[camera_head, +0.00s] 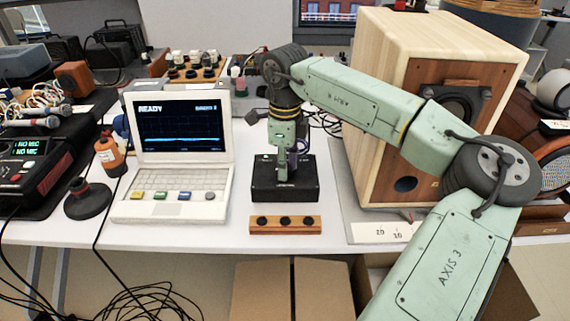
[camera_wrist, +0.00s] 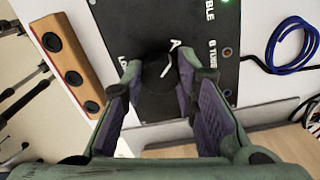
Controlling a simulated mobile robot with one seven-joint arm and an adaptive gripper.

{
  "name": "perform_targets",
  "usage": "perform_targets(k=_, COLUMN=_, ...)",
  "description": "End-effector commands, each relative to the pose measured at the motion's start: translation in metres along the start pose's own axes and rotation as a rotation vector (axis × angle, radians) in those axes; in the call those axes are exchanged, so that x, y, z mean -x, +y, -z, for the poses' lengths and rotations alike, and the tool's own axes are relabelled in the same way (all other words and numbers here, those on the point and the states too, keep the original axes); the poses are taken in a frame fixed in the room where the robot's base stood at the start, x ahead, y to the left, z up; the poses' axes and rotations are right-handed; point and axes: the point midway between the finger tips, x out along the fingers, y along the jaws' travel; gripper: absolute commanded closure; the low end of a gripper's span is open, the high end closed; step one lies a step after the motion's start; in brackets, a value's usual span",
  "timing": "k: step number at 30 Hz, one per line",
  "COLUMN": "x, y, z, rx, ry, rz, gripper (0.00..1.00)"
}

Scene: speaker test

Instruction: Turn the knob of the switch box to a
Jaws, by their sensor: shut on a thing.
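The switch box (camera_head: 284,194) is a low black box on the white table, right of the laptop. In the wrist view its black top face (camera_wrist: 185,18) carries partly hidden white lettering, a small green light and a round socket. Its black round knob (camera_wrist: 157,82) has a white pointer line reaching toward the upper edge of the picture. My gripper (camera_wrist: 160,75) points down over the box, with one finger on each side of the knob, and is shut on it. In the head view my gripper (camera_head: 287,160) hides the knob.
A laptop (camera_head: 180,130) stands close at left. A wooden block with several black holes (camera_head: 285,224) lies in front of the box. A large wooden speaker (camera_head: 385,60) stands at right, behind my arm. A blue cable (camera_wrist: 290,45) lies beside the box.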

Motion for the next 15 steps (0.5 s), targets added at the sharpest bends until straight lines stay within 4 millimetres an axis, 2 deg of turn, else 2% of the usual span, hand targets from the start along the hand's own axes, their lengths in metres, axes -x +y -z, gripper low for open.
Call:
perform_targets(k=2, x=-0.0002, y=0.0003, z=0.0, rx=0.001, ry=0.001, rz=-0.001, gripper=1.0)
perform_targets(k=3, x=-0.0002, y=0.0003, z=0.0, rx=0.001, ry=0.001, rz=-0.001, gripper=0.7)
perform_targets(k=11, x=-0.0001, y=0.0001, z=0.0, rx=0.0, ry=0.0, rz=0.0, gripper=0.53)
perform_targets(k=15, x=-0.0001, y=0.0001, z=0.0, rx=0.0, ry=0.0, rz=0.0, gripper=0.53)
